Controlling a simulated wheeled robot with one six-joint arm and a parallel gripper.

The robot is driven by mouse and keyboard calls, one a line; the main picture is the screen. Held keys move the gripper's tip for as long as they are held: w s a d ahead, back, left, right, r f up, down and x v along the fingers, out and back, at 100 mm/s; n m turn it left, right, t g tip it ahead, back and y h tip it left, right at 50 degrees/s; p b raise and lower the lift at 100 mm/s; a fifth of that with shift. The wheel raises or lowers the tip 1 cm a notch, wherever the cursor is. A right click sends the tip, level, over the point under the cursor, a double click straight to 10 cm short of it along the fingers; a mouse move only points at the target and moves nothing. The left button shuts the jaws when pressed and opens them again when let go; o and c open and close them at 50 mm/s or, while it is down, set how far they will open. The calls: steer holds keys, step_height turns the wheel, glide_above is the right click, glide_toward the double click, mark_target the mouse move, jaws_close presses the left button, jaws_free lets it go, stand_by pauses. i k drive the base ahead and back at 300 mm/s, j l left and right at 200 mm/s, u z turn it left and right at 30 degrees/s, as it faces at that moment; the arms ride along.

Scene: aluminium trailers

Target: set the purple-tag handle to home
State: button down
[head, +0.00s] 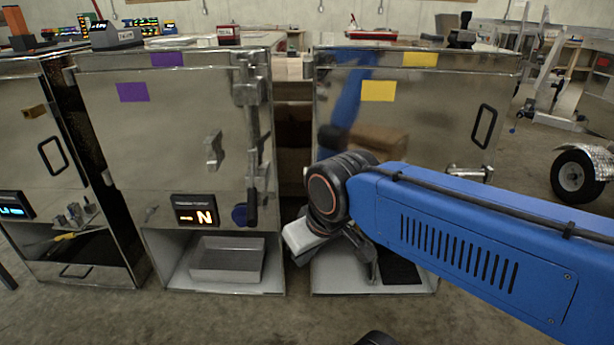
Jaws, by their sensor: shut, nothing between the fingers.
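The purple-tag cabinet is a polished metal box left of centre, with two purple tags (132,92) on its front. A small grey lever handle (213,150) sits mid-front. A tall latch assembly runs down its right edge, with a dark grip (252,207) hanging straight down at the lower end. I cannot tell which of the two is the task's handle. A display (196,211) below reads an orange dash and "N". My gripper (368,268) is shut and empty, low in front of the yellow-tag cabinet, right of the purple-tag cabinet and apart from it. My wrist partly hides the gripper.
The yellow-tag cabinet (378,91) stands to the right, with a narrow gap between the two. Another cabinet (30,112) with a blue display stands at far left. A metal tray (228,262) sits in the purple-tag cabinet's lower opening. The floor in front looks clear.

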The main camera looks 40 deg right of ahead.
mark_target(252, 198)
steer(key=z, duration=0.2)
steer(key=k+l+z, duration=0.2)
steer(key=k, duration=0.25)
steer(key=k+l+z, duration=0.15)
steer(key=k, duration=0.25)
